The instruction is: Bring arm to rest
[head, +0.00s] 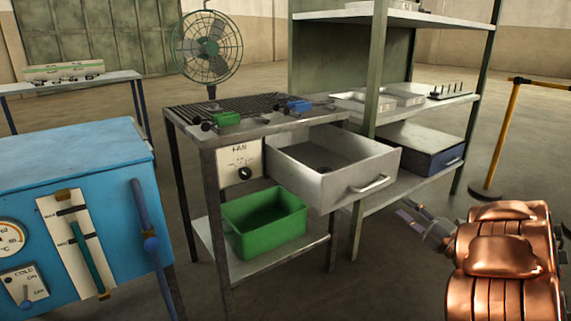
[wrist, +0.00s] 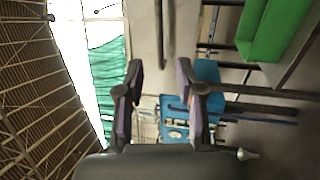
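My arm reaches in from the lower right of the head view, copper-coloured, in front of the shelf unit. My gripper (head: 408,215) points up and left there, near the right side of the work table. In the wrist view my gripper (wrist: 160,80) shows two dark fingers standing apart with nothing between them. It is open, empty and clear of any surface. The wrist picture is turned on its side.
The work table (head: 180,118) has an open drawer (head: 345,170) jutting toward my arm. A green bin (head: 262,222) sits below. A blue furnace cabinet (head: 75,180) stands left, a shelf unit (head: 470,100) behind, and a yellow barrier post (head: 502,140) right.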

